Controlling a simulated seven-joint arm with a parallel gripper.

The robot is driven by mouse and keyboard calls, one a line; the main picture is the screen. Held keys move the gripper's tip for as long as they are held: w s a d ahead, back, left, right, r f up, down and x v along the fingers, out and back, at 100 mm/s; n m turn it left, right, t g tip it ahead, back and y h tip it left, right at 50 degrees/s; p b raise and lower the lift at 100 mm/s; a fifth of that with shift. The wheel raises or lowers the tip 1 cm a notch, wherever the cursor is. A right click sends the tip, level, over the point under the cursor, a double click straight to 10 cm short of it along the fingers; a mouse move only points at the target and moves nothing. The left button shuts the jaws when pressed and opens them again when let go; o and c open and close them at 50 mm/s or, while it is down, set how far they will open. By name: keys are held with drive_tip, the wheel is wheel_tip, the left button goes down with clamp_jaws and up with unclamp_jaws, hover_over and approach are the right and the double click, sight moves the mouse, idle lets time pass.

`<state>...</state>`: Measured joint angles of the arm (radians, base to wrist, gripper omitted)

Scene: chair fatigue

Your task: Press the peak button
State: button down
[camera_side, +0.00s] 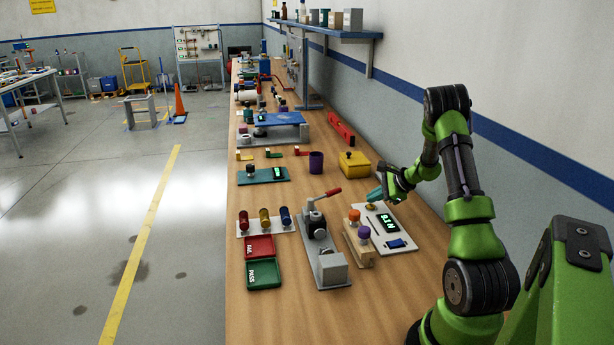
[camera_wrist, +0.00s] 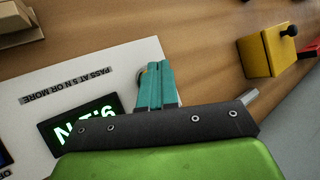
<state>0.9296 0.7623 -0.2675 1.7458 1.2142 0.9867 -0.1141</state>
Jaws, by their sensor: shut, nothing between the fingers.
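A white panel (camera_side: 372,212) lies on the bench with a lit green-digit display (camera_side: 387,223) and a blue button-like rectangle (camera_side: 397,244) near its front end. I cannot read a peak label in the side view. In the wrist view the panel (camera_wrist: 105,75) carries the words "PASS AT 5 N OR MORE", and the display (camera_wrist: 82,122) is partly covered by my gripper. The blue piece (camera_wrist: 4,157) is cut off at the left edge. My gripper (camera_side: 375,194) is shut and empty, its teal fingertips over or at a round brass-coloured pad (camera_side: 371,205) at the panel's far end; contact is unclear.
A wooden block with orange and purple knobs (camera_side: 358,246) stands left of the panel. A grey lever press (camera_side: 322,245) is further left. The wall runs along the right.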

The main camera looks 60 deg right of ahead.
sight(374, 207)
drive_tip(key=shift+f, duration=0.55)
idle(0.5)
idle(0.4)
drive_tip(key=shift+r, duration=0.8)
drive_tip(key=shift+r, duration=2.5)
drive_tip(key=shift+s+f, duration=0.1)
